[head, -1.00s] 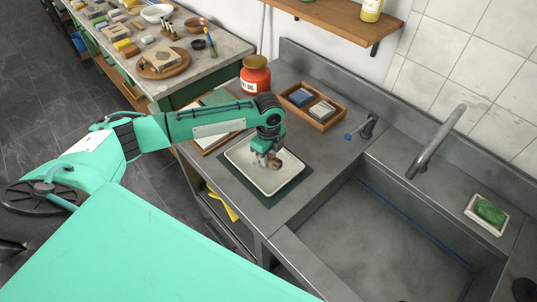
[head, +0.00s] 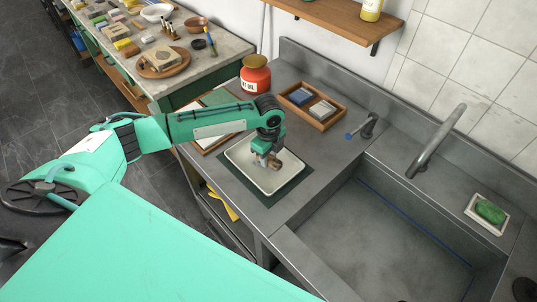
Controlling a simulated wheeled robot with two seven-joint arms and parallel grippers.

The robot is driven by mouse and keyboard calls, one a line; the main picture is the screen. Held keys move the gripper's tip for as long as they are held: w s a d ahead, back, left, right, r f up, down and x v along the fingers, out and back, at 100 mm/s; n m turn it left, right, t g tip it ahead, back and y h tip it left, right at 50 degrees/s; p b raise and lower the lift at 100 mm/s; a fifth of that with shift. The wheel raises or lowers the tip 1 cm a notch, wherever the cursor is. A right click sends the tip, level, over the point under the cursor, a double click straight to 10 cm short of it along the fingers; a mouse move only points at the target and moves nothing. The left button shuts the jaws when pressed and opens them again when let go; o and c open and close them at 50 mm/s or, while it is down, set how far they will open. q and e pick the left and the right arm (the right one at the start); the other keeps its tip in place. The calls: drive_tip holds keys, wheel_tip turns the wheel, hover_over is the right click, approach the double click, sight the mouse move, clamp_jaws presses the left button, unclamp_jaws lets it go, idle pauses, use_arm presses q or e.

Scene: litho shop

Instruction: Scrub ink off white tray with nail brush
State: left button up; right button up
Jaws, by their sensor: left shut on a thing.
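The white tray (head: 288,171) lies on a dark green mat (head: 298,190) on the grey counter left of the sink. My left gripper (head: 267,158) points down over the middle of the tray. It is shut on a small brown thing, the nail brush (head: 272,163), held low at the tray's floor. I cannot tell whether its bristles touch the tray. The gripper and wrist hide part of the tray, and no ink shows clearly on the visible part. My right gripper is not in view.
A wooden box (head: 314,104) with blue and grey blocks and a red jar (head: 256,75) stand behind the tray. A tap (head: 437,142) rises behind the wide, empty sink (head: 380,235). Green soap (head: 489,211) sits in a dish at the right. A shelf hangs above.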

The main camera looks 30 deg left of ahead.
use_arm(q)
drive_tip(key=shift+f, duration=0.6)
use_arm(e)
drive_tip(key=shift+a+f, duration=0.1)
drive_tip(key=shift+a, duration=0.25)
